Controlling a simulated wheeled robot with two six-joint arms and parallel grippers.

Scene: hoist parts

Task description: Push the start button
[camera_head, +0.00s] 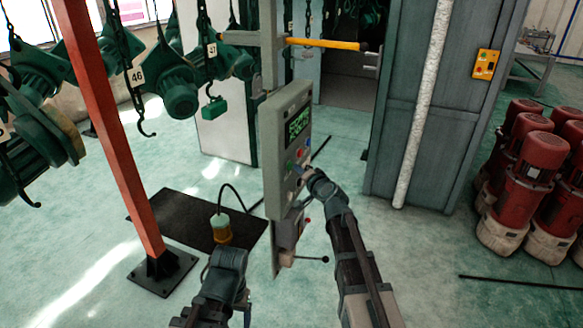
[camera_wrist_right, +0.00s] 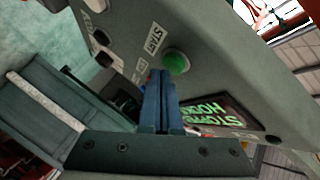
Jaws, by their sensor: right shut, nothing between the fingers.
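The grey control panel (camera_head: 277,155) stands upright on a post, with a lit green display (camera_head: 299,123) and small coloured buttons. In the right wrist view a round green button (camera_wrist_right: 176,62) sits beside a white label (camera_wrist_right: 154,38), whose text is turned and hard to read. My right gripper (camera_head: 306,172) is shut and empty, close to the panel's button face. Its blue fingers (camera_wrist_right: 159,75) point at the panel, with their tips just left of the green button; contact cannot be told. My left gripper (camera_head: 228,258) is low, left of the panel; its jaws are unclear.
An orange-red post (camera_head: 112,130) and green hoists with hanging hooks (camera_head: 176,85) stand at left. A grey cabinet (camera_head: 440,110) is behind the panel to the right. Red motors (camera_head: 530,165) stand at far right.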

